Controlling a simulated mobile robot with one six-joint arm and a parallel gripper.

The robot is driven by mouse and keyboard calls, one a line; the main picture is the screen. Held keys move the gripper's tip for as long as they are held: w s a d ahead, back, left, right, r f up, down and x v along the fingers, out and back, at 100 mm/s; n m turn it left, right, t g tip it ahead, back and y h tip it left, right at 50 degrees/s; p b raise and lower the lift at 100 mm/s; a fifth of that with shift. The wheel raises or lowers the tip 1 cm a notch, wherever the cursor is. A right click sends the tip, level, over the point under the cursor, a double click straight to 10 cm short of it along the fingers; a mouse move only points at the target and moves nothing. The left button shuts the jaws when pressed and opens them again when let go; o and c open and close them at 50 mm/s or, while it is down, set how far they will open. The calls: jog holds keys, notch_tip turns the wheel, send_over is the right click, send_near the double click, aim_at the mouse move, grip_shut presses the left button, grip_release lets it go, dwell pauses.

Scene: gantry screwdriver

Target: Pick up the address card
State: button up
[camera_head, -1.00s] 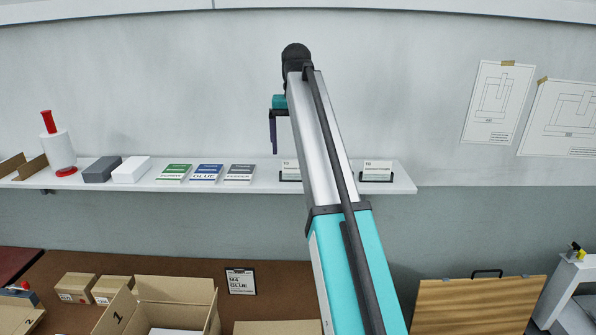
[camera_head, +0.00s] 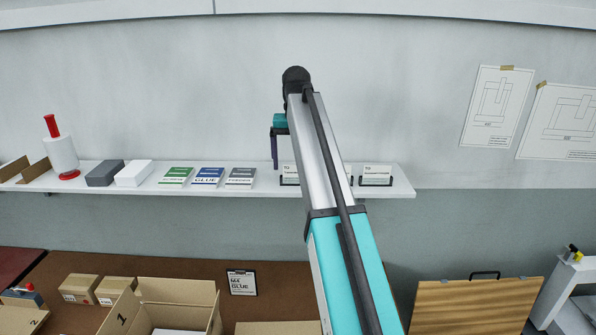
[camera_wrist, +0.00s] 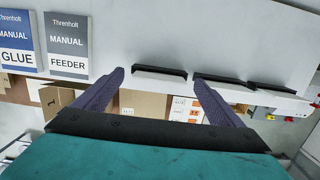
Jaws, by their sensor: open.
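White address cards stand in black holders on the wall shelf in the head view. The left card (camera_head: 288,172) is partly behind my arm, and the right card (camera_head: 376,173) is in full view. Part of another shows at my arm's right edge. My gripper (camera_head: 275,164) is open, fingers pointing down, just left of the left card. In the wrist view the open fingers (camera_wrist: 158,76) are on either side of the leftmost black holder (camera_wrist: 160,72), apart from it in the picture. The cards themselves are hard to make out there; the gap between the fingers looks empty.
The shelf (camera_head: 400,188) also carries manuals (camera_head: 208,176), a white box (camera_head: 134,173), a grey box (camera_head: 105,172) and a white roll (camera_head: 62,155). Cardboard boxes (camera_head: 175,290) stand on the bench below. The wall behind the shelf is close.

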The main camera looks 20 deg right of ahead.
jog(key=shift+w+f+p, duration=0.1)
jog(key=shift+f+p, duration=0.2)
jog(key=shift+f, duration=0.75)
jog(key=c, duration=1.3)
